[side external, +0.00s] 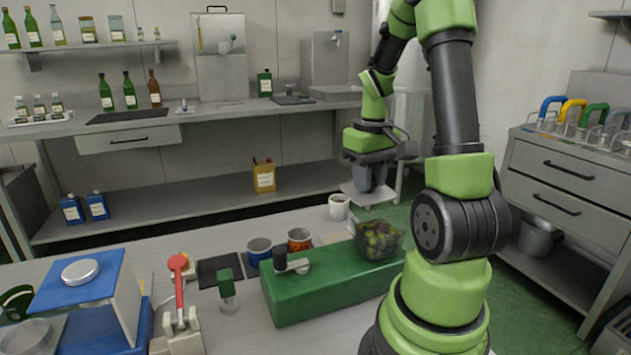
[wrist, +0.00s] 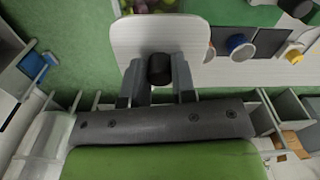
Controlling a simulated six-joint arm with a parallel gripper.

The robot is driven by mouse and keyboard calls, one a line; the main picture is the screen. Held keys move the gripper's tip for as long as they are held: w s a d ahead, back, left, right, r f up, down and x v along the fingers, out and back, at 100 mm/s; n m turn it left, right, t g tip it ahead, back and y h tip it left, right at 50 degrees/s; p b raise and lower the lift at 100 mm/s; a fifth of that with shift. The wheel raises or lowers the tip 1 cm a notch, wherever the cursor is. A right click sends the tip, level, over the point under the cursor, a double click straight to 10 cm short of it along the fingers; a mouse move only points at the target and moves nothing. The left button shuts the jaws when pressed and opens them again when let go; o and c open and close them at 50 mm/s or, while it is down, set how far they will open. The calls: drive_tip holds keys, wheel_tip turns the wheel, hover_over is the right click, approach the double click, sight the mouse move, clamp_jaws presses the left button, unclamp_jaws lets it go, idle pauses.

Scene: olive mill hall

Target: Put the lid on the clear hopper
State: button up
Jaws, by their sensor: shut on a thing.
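The clear hopper (side external: 378,240), a see-through bin with green and dark olives in it, sits open on the right part of a green machine body (side external: 318,290). My gripper (side external: 370,178) is shut on the black knob of the white lid (side external: 374,198). It holds the lid roughly level, above and behind the hopper in the side view, clear of it. In the wrist view, my gripper (wrist: 160,72) has the knob between its fingers and the lid (wrist: 160,32) spreads out beyond. The hopper's olives (wrist: 150,5) show at the top edge, partly cut off.
A white mug (side external: 339,207), an orange-banded cup (side external: 299,239) and a blue cup (side external: 259,252) stand near the machine. A red-handled tool (side external: 179,280) and a blue-topped scale (side external: 82,285) are at left. The space between lid and hopper looks free.

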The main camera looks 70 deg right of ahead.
sight(381, 195)
drive_tip(key=shift+s+a+r, duration=0.1)
drive_tip(key=shift+s+a, duration=0.15)
drive_tip(key=shift+s, duration=0.4)
drive_tip(key=shift+s+a, duration=0.2)
drive_tip(key=shift+s, duration=0.4)
drive_tip(key=shift+s+a, duration=0.1)
drive_tip(key=shift+s, duration=0.05)
drive_tip(key=shift+f, duration=1.95)
drive_tip(key=shift+f, duration=0.4)
drive_tip(key=shift+f, duration=0.2)
drive_tip(key=shift+f, duration=0.15)
drive_tip(key=o, duration=1.2)
drive_tip(key=shift+o, duration=0.2)
